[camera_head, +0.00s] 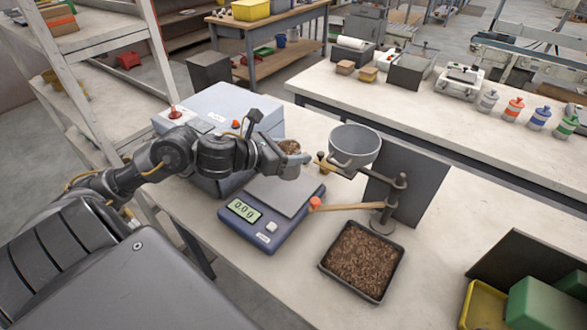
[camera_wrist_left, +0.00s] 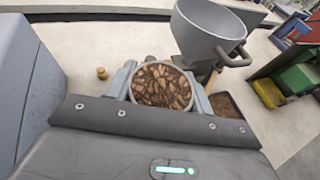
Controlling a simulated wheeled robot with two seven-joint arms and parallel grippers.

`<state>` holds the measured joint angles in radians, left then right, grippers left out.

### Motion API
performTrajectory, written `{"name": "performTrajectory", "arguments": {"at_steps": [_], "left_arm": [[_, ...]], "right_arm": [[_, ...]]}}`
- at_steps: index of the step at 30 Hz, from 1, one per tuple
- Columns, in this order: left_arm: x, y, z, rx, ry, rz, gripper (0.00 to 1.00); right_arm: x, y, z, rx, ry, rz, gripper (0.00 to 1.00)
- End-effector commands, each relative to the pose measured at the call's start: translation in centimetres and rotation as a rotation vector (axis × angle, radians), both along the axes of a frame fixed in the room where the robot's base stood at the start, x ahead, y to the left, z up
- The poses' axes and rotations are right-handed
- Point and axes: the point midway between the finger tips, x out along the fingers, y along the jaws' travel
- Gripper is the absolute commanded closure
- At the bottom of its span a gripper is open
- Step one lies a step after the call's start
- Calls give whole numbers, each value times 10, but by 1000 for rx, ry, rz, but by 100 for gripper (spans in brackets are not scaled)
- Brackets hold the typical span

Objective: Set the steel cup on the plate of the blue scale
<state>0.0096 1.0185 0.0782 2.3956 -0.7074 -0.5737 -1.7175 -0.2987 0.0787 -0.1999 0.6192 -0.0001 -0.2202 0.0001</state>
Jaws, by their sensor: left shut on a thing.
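My left gripper (camera_head: 289,166) is shut on the steel cup (camera_head: 289,158), which looks upright. In the left wrist view the cup (camera_wrist_left: 162,88) sits between the two fingers, filled with brown pellets. My right gripper is not in view.
A grey funnel (camera_head: 355,146) on a stand is just right of the cup, and also shows in the wrist view (camera_wrist_left: 205,35). A lever with an orange knob (camera_head: 315,203) points toward the scale. A black pellet tray (camera_head: 325,268) lies in front. A blue-grey machine (camera_head: 215,110) stands behind left.

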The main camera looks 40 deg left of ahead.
Motion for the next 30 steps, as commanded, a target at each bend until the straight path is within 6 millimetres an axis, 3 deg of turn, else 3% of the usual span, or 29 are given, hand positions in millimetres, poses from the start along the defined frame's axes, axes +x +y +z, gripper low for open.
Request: {"name": "performTrajectory", "arguments": {"at_steps": [3, 12, 20, 30], "left_arm": [[23, 17, -6, -8, 1, 6, 81], [53, 38, -53, -3, -2, 2, 81], [58, 42, -61, -1, -4, 0, 81], [61, 44, -96, -1, -4, 1, 81]], "right_arm": [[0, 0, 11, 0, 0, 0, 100], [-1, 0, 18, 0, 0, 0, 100], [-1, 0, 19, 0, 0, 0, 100], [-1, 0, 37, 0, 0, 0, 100]]}}
